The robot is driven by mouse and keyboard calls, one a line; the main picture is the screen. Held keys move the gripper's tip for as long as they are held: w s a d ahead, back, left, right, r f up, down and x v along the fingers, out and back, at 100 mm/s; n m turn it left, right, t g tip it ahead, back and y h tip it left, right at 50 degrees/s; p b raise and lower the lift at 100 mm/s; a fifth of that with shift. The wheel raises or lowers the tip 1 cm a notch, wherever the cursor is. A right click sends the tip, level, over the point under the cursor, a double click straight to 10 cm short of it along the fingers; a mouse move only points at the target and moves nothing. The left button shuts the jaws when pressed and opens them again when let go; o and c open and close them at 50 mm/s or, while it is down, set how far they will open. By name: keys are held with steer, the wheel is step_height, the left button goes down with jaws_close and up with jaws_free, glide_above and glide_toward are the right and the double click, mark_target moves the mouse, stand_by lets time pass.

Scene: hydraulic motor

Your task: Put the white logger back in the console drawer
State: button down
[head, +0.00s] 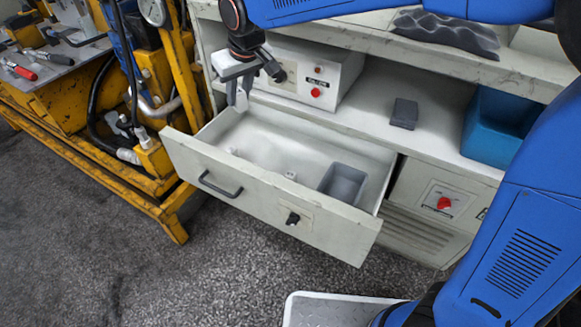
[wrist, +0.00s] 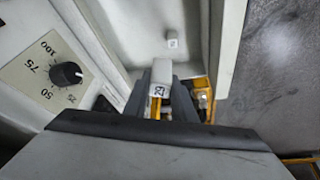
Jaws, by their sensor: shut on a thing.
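My gripper (head: 240,92) is over the left back part of the open console drawer (head: 230,197). It also shows in the wrist view (wrist: 160,100), shut on a small white block with a printed label, the white logger (wrist: 162,72). In the head view the logger can hardly be told apart from the fingers. The drawer is pulled out, with a grey bin (head: 343,183) at its right end. Another small white labelled piece (head: 290,174) lies on the drawer floor, and a further small white piece (head: 232,151) sits near the left end.
A white control box (head: 318,75) with a red button stands behind the drawer, close to my gripper. A dark grey block (head: 404,113) and a blue bin (head: 497,128) are on the shelf at right. A yellow machine frame (head: 150,150) stands left.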

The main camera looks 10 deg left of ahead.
step_height(320, 180, down, 23)
stand_by(0.8)
steer(key=shift+f, duration=0.15)
steer(key=c, duration=1.5)
jaws_free()
steer(key=shift+o, duration=0.2)
steer(key=v, duration=1.2)
steer(key=shift+w+r, duration=0.1)
steer(key=shift+r, duration=0.1)
